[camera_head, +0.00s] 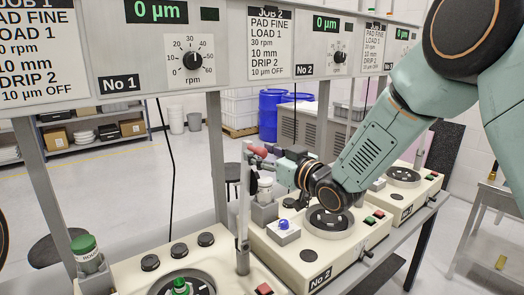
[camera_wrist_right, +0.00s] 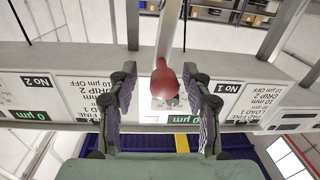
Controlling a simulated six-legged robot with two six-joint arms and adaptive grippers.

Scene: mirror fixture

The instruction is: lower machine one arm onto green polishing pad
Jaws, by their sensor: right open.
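Machine one (camera_head: 215,262) is the pale unit at the bottom, partly cut off by the picture edge. Its metal arm (camera_head: 243,215) stands upright, with a red knob (camera_head: 257,150) near the top. A round dark platen (camera_head: 208,281) carries a green piece (camera_head: 180,287) at its middle; whether this is the pad itself I cannot tell. My right gripper (camera_head: 268,155) is open and reaches the knob from the right. In the right wrist view the red knob (camera_wrist_right: 165,82) shows between the spread fingers (camera_wrist_right: 160,95), with gaps on both sides. My left gripper is not in view.
A green-capped jar (camera_head: 86,252) stands left of machine one.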

